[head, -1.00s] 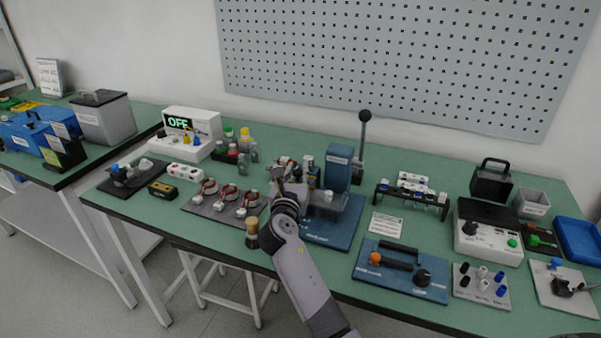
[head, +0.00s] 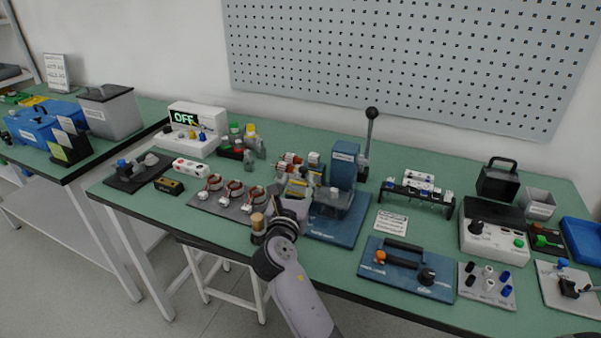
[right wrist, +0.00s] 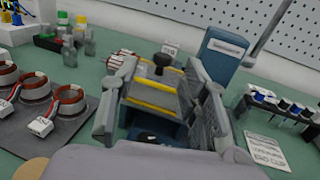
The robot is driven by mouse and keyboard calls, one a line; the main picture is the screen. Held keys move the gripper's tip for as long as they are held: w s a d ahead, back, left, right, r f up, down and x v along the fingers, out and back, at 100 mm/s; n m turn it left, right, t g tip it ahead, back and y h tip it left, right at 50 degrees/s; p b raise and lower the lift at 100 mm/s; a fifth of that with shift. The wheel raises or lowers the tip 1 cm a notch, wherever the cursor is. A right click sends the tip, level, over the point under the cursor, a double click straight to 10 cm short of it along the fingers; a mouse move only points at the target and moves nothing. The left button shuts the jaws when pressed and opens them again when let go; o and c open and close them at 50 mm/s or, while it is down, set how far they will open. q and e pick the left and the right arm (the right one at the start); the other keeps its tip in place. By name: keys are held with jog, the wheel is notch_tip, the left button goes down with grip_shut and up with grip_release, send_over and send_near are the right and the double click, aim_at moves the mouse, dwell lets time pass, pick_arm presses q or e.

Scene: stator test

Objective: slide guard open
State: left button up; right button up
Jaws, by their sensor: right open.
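A blue press (head: 343,165) with a long black-knobbed lever (head: 370,125) stands on a blue base plate (head: 335,230) near the middle of the bench. In the right wrist view, a grey guard with yellow stripes (right wrist: 152,98) and a black knob (right wrist: 163,60) sits in front of the press column (right wrist: 222,55). My right gripper (head: 298,182) is at the left front of the press. Its fingers are open, one on each side of the striped guard in the right wrist view (right wrist: 160,85); I cannot tell whether they touch it. My left gripper is not in view.
Several copper-wound stators (head: 232,190) on a dark mat stand close to the left of my gripper. A brass-coloured cylinder (head: 258,222) is right beside my wrist. A blue panel with a black handle (head: 400,270) lies to the right, behind it a printed card (head: 392,222) and tube rack (head: 418,194).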

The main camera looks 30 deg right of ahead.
jog(key=v, duration=0.5)
jog(key=shift+s+a, duration=0.1)
jog(key=shift+f, duration=0.1)
dwell(0.3)
